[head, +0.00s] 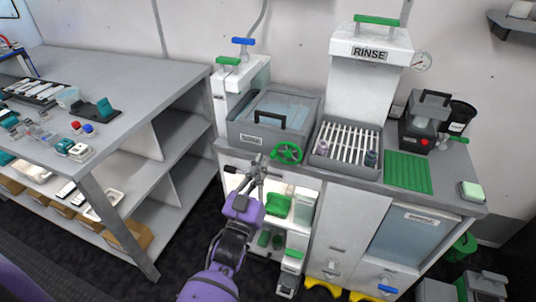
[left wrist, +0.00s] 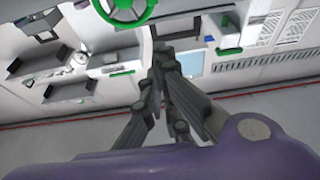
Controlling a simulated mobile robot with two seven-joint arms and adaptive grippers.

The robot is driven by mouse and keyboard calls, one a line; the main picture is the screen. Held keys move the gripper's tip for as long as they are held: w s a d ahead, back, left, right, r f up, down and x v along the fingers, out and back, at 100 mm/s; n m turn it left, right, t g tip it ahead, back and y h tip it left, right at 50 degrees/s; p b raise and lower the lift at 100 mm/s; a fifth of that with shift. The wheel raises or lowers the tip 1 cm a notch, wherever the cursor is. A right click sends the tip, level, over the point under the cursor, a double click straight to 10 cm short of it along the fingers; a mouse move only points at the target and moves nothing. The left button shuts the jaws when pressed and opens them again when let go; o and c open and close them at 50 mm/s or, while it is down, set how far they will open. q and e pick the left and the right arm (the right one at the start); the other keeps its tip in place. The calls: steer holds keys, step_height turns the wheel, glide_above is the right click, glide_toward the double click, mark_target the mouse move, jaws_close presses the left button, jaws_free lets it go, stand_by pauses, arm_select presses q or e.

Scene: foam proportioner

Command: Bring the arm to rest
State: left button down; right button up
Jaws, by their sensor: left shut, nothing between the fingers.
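My left arm, purple with a dark gripper, reaches up from the bottom of the head view. Its gripper (head: 259,168) is shut and empty, in front of the front edge of the grey counter, left of and below the green handwheel (head: 287,152). In the left wrist view the gripper's dark fingers (left wrist: 160,62) come together at their tips with nothing between them. The green wheel shows there at the top (left wrist: 120,12). I cannot tell from these views whether the gripper touches the counter. My right gripper is not in view.
The counter carries a lidded basin (head: 272,116), a slatted rack (head: 346,141), a green mat (head: 408,172) and a dark boxy unit (head: 424,123). An open lit cabinet (head: 298,213) is below. A grey workbench (head: 128,75) with small parts stands left. Dark floor between them is clear.

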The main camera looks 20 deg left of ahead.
arm_select(q)
steer(key=s+f+g, duration=0.7)
steer(key=s+f, duration=0.4)
steer(key=f, duration=0.3)
steer(key=s+f+g+p, duration=0.1)
steer(key=s+f+g, duration=0.2)
steer(key=s, duration=1)
steer(key=s+f+g+p, duration=0.1)
steer(key=s+f+g, duration=0.2)
steer(key=s+f, duration=0.5)
steer(key=s, duration=0.5)
steer(key=shift+f, duration=0.4)
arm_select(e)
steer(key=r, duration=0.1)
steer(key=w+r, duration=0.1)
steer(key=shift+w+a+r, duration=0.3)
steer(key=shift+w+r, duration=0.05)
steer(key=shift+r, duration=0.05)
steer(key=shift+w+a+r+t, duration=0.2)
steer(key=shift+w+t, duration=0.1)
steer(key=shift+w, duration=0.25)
